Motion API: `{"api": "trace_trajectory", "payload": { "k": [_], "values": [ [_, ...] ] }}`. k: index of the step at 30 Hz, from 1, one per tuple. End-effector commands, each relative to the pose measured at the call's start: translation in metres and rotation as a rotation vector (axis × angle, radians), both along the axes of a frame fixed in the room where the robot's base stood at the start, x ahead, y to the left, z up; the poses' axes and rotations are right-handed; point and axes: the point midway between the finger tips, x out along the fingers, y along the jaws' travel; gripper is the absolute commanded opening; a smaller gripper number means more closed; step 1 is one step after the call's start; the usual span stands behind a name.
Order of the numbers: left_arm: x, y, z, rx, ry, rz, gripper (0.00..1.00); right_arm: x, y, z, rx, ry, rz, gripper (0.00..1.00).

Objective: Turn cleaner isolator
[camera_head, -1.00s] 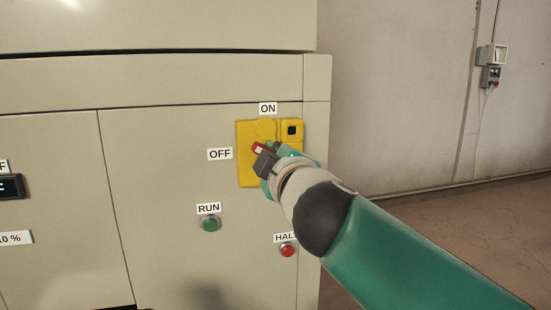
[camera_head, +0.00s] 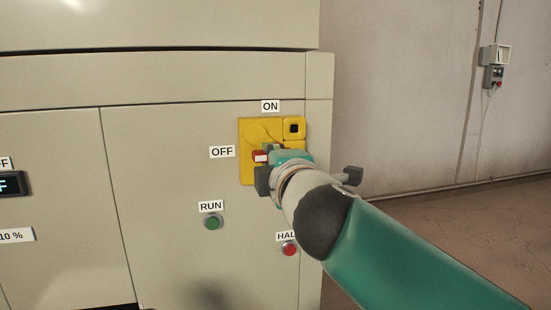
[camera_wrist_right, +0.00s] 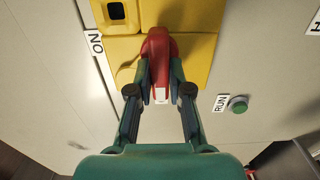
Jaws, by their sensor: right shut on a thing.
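The cleaner isolator is a yellow plate (camera_head: 247,134) on the beige cabinet front, with a red handle (camera_head: 260,156) that has a white tip. The handle lies about level, its tip pointing left toward the OFF label (camera_head: 222,152). The ON label (camera_head: 270,106) is above the plate. My right gripper (camera_wrist_right: 160,74) is shut on the red handle (camera_wrist_right: 160,52), one finger on each side, as the right wrist view shows. In the head view my gripper and wrist hide the lower right of the plate. My left gripper is not in view.
A green RUN button (camera_head: 212,222) and a red button (camera_head: 289,249) with a partly hidden label sit below the plate. A display (camera_head: 10,184) is at the left edge. A wall box (camera_head: 494,76) hangs far right. Open floor lies right of the cabinet.

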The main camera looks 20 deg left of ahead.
Motion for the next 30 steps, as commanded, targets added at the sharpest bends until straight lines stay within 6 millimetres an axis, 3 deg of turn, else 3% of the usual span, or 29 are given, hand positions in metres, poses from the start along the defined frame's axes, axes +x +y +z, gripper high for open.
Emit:
{"api": "trace_trajectory", "payload": {
  "k": [8, 9, 14, 25, 30],
  "values": [
    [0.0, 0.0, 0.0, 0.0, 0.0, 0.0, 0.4, 0.001, 0.0, 0.0, -0.005, -0.005, -0.001, 0.0],
    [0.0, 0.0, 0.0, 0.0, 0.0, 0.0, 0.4, 0.001, 0.0, 0.0, -0.005, -0.005, -0.001, 0.2],
    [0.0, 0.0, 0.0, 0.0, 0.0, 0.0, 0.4, 0.001, 0.0, -0.001, -0.005, -0.002, -0.001, 0.44],
    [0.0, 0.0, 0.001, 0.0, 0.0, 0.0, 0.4, -0.001, -0.001, 0.0, -0.002, 0.0, -0.001, 0.44],
    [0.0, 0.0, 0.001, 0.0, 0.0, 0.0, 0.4, -0.011, -0.008, 0.0, -0.004, -0.001, -0.001, 0.44]
  ]
}}
